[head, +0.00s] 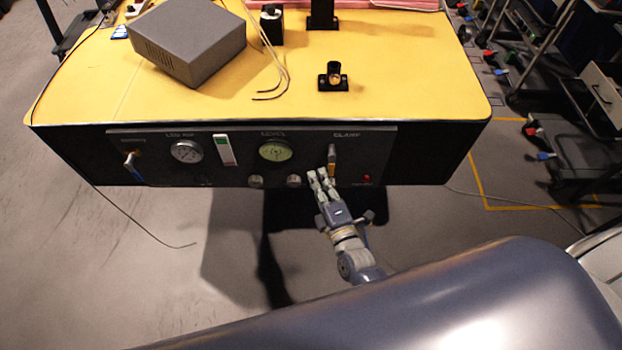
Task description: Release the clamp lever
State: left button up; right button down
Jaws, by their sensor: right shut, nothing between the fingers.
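The clamp lever (332,154) is on the right part of the black front panel (210,177), under the label "CLAMP". It looks upright, with a grey upper part and an orange lower part. My right gripper (319,174) is at the panel, just left of and below the lever's lower end. Its fingers are shut with nothing between them. I cannot tell whether a finger touches the lever. My left gripper is not in view.
The panel also carries a left lever (132,165), a round gauge (187,151), a lit green dial (276,151), knobs (294,181) and a red button (367,179). A grey box (187,42) and cables lie on the yellow tabletop (420,75). Carts stand at the right.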

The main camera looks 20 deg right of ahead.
jog(key=shift+d, duration=0.1)
dwell(0.4)
jog(key=shift+s+d+n+p, duration=0.1)
jog(key=shift+d+n+p, duration=0.05)
jog(key=shift+n+p, duration=0.35)
